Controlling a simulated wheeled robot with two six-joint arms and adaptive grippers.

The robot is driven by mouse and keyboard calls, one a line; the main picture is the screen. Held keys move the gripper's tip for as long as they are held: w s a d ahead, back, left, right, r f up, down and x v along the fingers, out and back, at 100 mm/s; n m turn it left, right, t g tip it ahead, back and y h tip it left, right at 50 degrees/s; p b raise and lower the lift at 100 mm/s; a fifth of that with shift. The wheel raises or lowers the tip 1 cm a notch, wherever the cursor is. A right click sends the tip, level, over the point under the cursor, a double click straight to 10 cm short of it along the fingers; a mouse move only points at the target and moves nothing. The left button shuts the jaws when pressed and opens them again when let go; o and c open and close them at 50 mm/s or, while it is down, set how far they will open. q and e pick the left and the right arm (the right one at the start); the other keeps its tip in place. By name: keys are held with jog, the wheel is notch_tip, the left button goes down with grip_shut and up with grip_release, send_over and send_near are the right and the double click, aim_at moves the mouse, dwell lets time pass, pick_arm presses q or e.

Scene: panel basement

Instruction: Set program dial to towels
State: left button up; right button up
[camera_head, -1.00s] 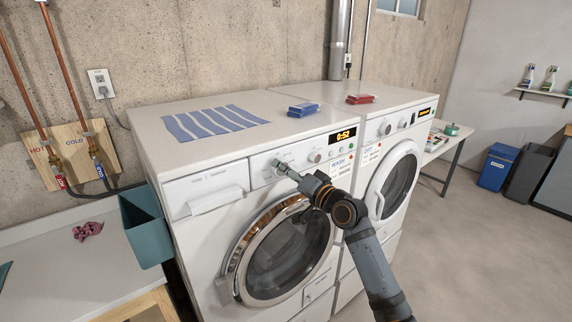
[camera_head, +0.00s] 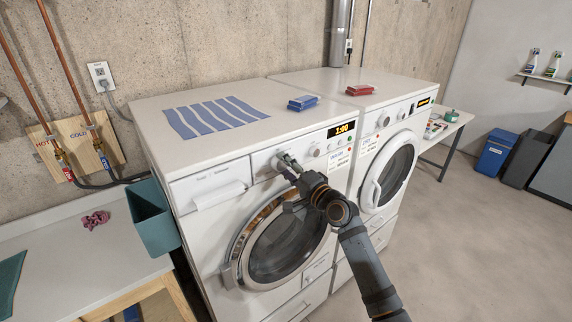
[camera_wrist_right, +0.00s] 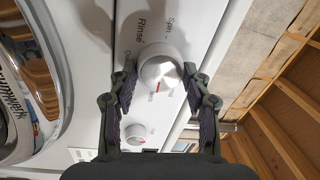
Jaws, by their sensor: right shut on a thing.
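The washer's program dial (camera_wrist_right: 158,72) is a round silver-white knob with a red mark, which points toward the bottom of the right wrist view. The labels "Rinse" and "Spin" are readable beside it; others are hidden or too small. My right gripper (camera_wrist_right: 160,88) is shut on the dial, one finger at each side. In the head view, my right gripper (camera_head: 286,164) reaches the washer's control panel and covers most of the dial. The washer's display (camera_head: 341,130) reads 1:00. My left gripper is not in view.
A second, smaller knob (camera_wrist_right: 136,132) sits on the same panel. The round washer door (camera_head: 280,240) is below my right arm. The dryer (camera_head: 385,150) stands to the right.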

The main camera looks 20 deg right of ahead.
dwell(0.4)
jog(key=o, duration=1.2)
jog(key=shift+c, duration=0.2)
jog(key=v, duration=1.1)
jog(key=shift+s, duration=0.4)
jog(key=shift+d+f, duration=0.1)
jog(key=shift+s+d, duration=0.1)
